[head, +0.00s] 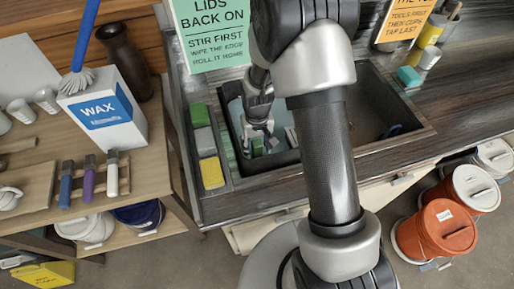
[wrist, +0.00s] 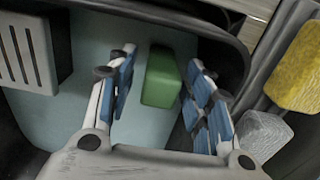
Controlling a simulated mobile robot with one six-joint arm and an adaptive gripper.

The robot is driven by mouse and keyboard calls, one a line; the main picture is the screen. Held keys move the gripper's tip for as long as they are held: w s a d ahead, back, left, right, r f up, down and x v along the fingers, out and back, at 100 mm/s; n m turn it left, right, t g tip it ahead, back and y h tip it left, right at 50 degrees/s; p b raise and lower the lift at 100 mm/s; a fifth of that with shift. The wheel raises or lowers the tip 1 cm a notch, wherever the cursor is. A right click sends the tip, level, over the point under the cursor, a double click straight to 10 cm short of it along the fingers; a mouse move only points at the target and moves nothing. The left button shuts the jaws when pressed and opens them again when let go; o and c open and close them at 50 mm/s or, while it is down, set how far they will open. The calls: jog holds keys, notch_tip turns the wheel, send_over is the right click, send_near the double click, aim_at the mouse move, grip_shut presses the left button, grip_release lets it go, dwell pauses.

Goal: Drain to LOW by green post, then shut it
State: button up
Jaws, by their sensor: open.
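My gripper (head: 262,138) is down in the left basin of the dark sink (head: 283,158). Its blue-padded fingers are open in the wrist view (wrist: 160,95). I cannot tell if this block is the green post, and no LOW mark is readable. The drain itself is not clearly visible.
Green (head: 199,114), grey (head: 205,140) and yellow (head: 212,173) sponges line the sink's left ledge. A slotted grey piece (wrist: 25,55) is at the left in the wrist view. A wax box (head: 104,110) and brushes are on the left bench. Orange bucket (head: 440,229) stands on the floor.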

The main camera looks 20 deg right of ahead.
notch_tip(320, 180, up, 10)
jog(key=shift+r, duration=0.1)
jog(key=shift+c, duration=0.3)
jog(key=shift+r+p, duration=0.2)
jog(key=shift+p, duration=0.45)
jog(key=shift+c, duration=1.3)
jog(key=r+n+p, duration=0.1)
jog(key=p, duration=0.2)
jog(key=n+p, duration=0.1)
jog(key=p, duration=0.2)
jog(key=shift+w+r, duration=0.15)
jog(key=shift+r, duration=0.2)
jog(key=c, duration=0.4)
jog(key=n+p, duration=0.1)
jog(key=p, duration=0.1)
jog(key=r+n+p, duration=0.1)
jog(key=p, duration=0.2)
jog(key=shift+n, duration=0.3)
grip_shut()
jog(key=shift+n, duration=0.7)
jog(key=shift+f+b, duration=0.9)
jog(key=shift+f, duration=2.55)
